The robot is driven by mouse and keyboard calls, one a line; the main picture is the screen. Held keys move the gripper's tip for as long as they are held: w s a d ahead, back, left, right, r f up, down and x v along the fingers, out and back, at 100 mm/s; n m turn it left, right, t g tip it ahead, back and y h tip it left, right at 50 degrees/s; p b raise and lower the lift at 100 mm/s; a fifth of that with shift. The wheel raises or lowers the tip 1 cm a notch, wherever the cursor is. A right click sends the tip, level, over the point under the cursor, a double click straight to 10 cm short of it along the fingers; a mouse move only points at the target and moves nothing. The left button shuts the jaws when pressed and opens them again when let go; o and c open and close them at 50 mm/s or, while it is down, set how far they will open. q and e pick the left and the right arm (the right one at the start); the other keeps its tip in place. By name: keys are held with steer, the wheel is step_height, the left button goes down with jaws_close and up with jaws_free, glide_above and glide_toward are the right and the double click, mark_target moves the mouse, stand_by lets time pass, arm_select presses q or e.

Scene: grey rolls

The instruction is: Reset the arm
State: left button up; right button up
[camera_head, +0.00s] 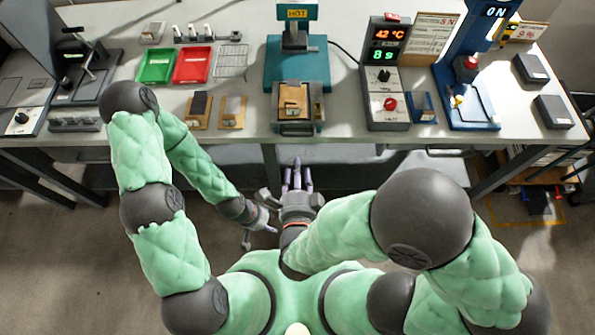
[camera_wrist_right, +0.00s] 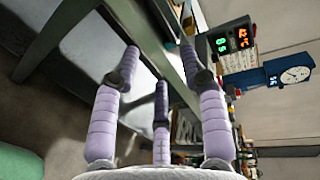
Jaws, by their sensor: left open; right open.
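My right gripper (camera_head: 297,172) points away from my body, below the front edge of the table, near the picture's middle. Its purple fingers are spread with nothing between them, and they also show in the right wrist view (camera_wrist_right: 160,80). My left gripper (camera_head: 266,226) is just below and left of it, close to the right one. It is open, with no object seen in it; its fingers are small and partly hidden. Both arms are bent, with green padded links and grey joints. Both grippers are off the table.
A long grey table (camera_head: 350,155) stands ahead. On it are a green tray (camera_head: 156,66), a red tray (camera_head: 193,66), a teal press (camera_head: 297,75), a grey controller with a lit display (camera_head: 387,85) and a blue stand (camera_head: 470,90). Floor is clear at lower left.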

stand_by(0.5)
steer(key=w+d+f+n+g+y+p, duration=0.1)
steer(key=w+d+f+n+g, duration=0.1)
steer(key=f+n+g, duration=0.35)
steer(key=w+d+f+n+g, duration=0.1)
steer(key=w+f+n+g, duration=0.15)
steer(key=f, duration=0.65)
steer(key=s+d+f+n+g+y, duration=0.3)
steer(key=s+d+f+n+g, duration=0.3)
steer(key=s+f, duration=0.3)
steer(key=shift+s+d+f+n+g+p, duration=0.3)
steer(key=shift+s+f+n+g+p, duration=0.25)
steer(key=shift+f+n, duration=0.35)
